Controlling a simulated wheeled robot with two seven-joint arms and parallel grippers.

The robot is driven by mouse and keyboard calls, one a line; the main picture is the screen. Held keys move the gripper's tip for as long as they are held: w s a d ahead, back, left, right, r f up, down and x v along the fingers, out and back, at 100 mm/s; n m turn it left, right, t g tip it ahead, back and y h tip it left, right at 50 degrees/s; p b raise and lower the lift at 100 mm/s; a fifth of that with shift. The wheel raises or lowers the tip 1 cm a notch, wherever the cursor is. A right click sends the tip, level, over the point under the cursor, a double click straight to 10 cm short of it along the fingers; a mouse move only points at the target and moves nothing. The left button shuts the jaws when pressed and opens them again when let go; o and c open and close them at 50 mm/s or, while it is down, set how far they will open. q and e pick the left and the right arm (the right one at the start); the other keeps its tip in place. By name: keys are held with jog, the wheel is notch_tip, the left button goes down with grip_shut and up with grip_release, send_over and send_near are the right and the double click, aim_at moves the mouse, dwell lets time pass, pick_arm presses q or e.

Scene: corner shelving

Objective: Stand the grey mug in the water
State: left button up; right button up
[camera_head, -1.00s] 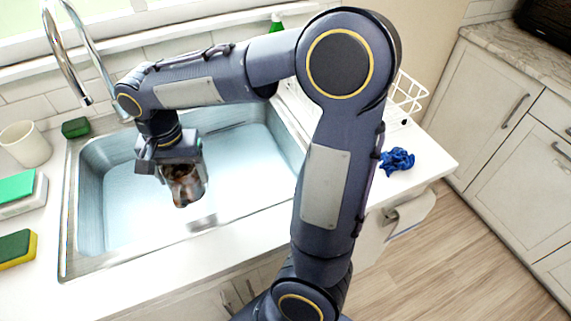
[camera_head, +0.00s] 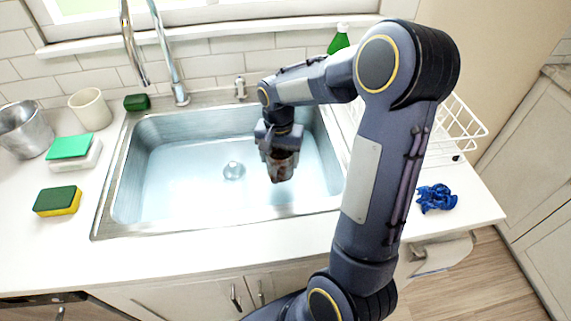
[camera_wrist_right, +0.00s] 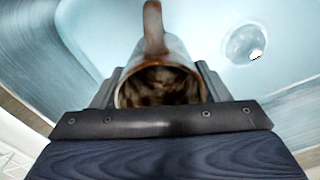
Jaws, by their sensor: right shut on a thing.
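My right gripper (camera_head: 279,150) is shut on the grey mug (camera_head: 283,168), over the right part of the sink (camera_head: 112,205). The mug is brown-stained. In the right wrist view the mug (camera_wrist_right: 178,50) sits between the two fingers, its open mouth facing the camera, dark brown inside, its handle pointing to the top. Pale blue water (camera_head: 185,185) lies in the sink. I cannot tell whether the mug's bottom touches the water. My left gripper is not in view.
A drain (camera_head: 233,171) shows mid-sink. A tap (camera_head: 175,75) rises behind. Left of the sink are a metal pot (camera_head: 25,130), a cream cup (camera_head: 90,109) and sponges (camera_head: 58,200). A white rack (camera_head: 465,125) and blue cloth (camera_head: 436,197) are on the right.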

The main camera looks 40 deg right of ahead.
aim_at(285, 166)
jog(key=shift+w+d+f, duration=0.2)
jog(key=shift+d+f, duration=0.7)
jog(key=shift+f, duration=0.1)
jog(key=shift+d+f, duration=0.15)
jog(key=shift+f, duration=1.6)
jog(key=shift+f, duration=0.25)
jog(key=o, duration=1.2)
jog(key=shift+r, duration=0.1)
notch_tip(285, 166, up, 12)
jog(key=s+a+r+n+t+y, duration=0.1)
jog(key=s+a+n+t, duration=0.1)
jog(key=s+a, duration=0.3)
jog(key=s+a+r+n+t+y, duration=0.1)
jog(key=s+a+n, duration=0.2)
jog(key=s+a, duration=0.2)
jog(key=s+a+r+n+t+y, duration=0.1)
jog(key=s+a+r+n+t, duration=0.1)
jog(key=s+a, duration=0.3)
jog(key=shift+s+a+n+t+y, duration=0.15)
jog(key=shift+s+n, duration=0.25)
jog(key=shift+s, duration=0.65)
jog(key=shift+s+d+n+t+y, duration=0.15)
jog(key=shift+s+n+y, duration=0.2)
jog(key=shift+s, duration=0.65)
